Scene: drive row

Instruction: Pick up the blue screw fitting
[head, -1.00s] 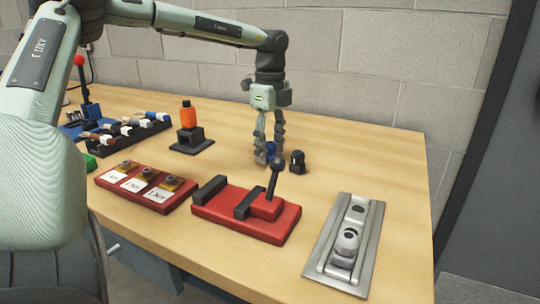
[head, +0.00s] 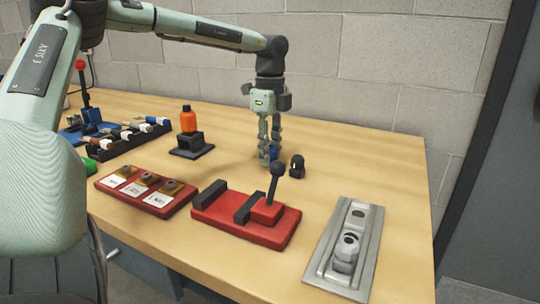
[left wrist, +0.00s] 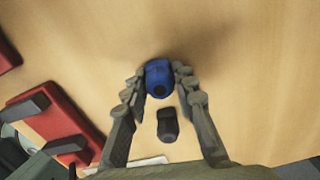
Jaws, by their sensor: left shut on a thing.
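The blue screw fitting (left wrist: 158,78) sits between the fingertips of my left gripper (left wrist: 160,82) in the left wrist view. The fingers touch it from both sides and are shut on it. In the head view the left gripper (head: 269,152) points straight down at the table, and the blue fitting (head: 274,153) shows partly behind the fingers, at or just above the wood; I cannot tell which. My right gripper is not in view.
A black fitting (head: 297,166) stands just right of the gripper. A red lever fixture (head: 246,222) is in front, with a metal plate (head: 325,265) to its right.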

